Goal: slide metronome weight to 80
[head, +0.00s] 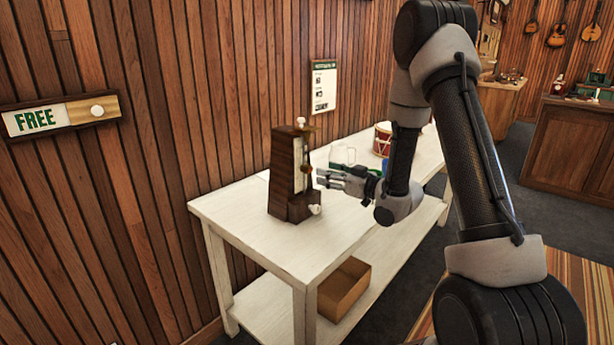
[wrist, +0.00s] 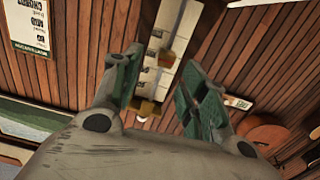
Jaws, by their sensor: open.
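The dark wooden metronome (head: 284,180) stands upright on the near part of the white table. Its pale scale plate (head: 298,160) faces right, with a small brown weight (head: 307,170) in front of it. My gripper (head: 319,178) is open beside that face, at about the weight's height, with its fingers pointing left at it. In the wrist view the marked scale plate (wrist: 160,80) shows between my two spread fingers (wrist: 158,78). Brownish pieces show against it, but I cannot tell which is the weight. The number at the weight is too small to read.
The white table (head: 235,212) runs back along the plank wall. An open cardboard box (head: 344,288) sits on the lower shelf. A FREE sign (head: 35,121) is on the wall.

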